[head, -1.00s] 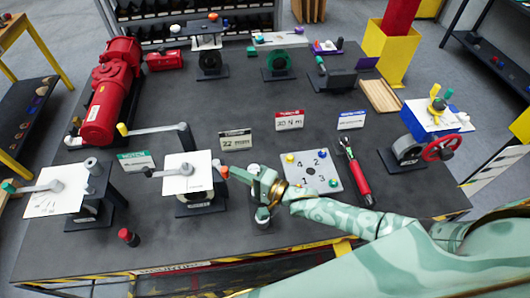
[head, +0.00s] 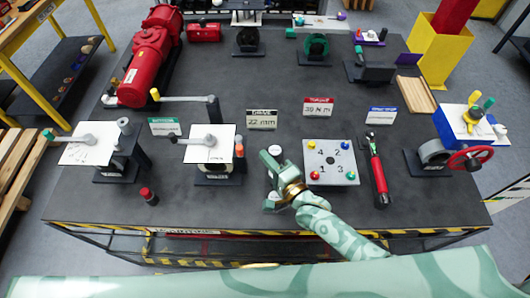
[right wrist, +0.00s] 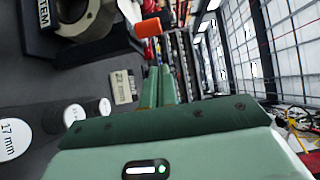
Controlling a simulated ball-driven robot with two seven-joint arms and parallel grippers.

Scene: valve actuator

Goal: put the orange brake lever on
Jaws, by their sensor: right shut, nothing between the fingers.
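A small upright orange-topped piece (head: 239,150) stands at the right side of the middle valve stand, beside its white plate (head: 210,143); it may be the brake lever. In the right wrist view its orange end (right wrist: 148,27) shows beyond the fingers. My right gripper (head: 268,158) is shut and empty, to the right of the orange piece and apart from it. In the right wrist view its two fingers (right wrist: 159,75) lie close together. A grey lever (head: 195,140) lies over the white plate. My left gripper is not in view.
White-topped sockets (head: 275,150) stand close to my right gripper. A numbered grey board (head: 331,176) and a red-handled wrench (head: 378,175) lie to the right. A small "22 mm" sign (head: 262,119) stands behind.

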